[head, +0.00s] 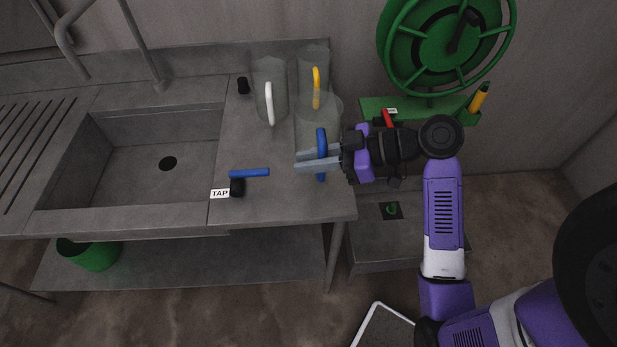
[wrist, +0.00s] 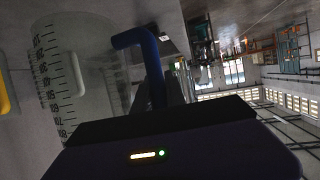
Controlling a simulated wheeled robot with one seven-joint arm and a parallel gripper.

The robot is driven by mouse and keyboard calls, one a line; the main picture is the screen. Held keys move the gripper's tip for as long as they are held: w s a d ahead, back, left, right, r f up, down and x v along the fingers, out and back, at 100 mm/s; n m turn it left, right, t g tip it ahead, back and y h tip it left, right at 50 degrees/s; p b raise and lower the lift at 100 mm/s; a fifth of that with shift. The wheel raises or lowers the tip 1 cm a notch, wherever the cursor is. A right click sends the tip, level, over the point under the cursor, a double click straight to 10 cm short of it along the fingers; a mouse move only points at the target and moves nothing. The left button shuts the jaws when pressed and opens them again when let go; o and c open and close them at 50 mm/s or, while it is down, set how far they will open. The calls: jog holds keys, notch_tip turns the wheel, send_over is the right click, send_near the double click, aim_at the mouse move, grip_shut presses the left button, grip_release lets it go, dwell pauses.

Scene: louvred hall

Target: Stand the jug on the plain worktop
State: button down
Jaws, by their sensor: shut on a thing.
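A clear jug with a blue handle (head: 321,140) is at the right end of the grey worktop (head: 285,205). My gripper (head: 318,162) is shut on this blue handle from the right. In the wrist view, the blue handle (wrist: 152,62) stands in front of the gripper, with the clear jug wall and its black scale marks (wrist: 50,85) to its left. The jug looks upright; I cannot tell whether its base touches the worktop. Two other clear jugs stand behind it, one with a white handle (head: 269,104) and one with a yellow handle (head: 316,88).
A blue tap lever (head: 250,172) with a TAP label (head: 220,193) is on the worktop, left of my gripper. A sink (head: 130,150) lies further left. A green reel (head: 445,45) stands at the back right. A low grey basin (head: 400,240) is below right.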

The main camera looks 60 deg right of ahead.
aim_at(318, 179)
jog(key=shift+f, duration=3.25)
jog(key=c, duration=1.4)
grip_release()
jog(key=b+v, duration=0.1)
jog(key=v, duration=1.1)
jog(key=shift+b, duration=0.35)
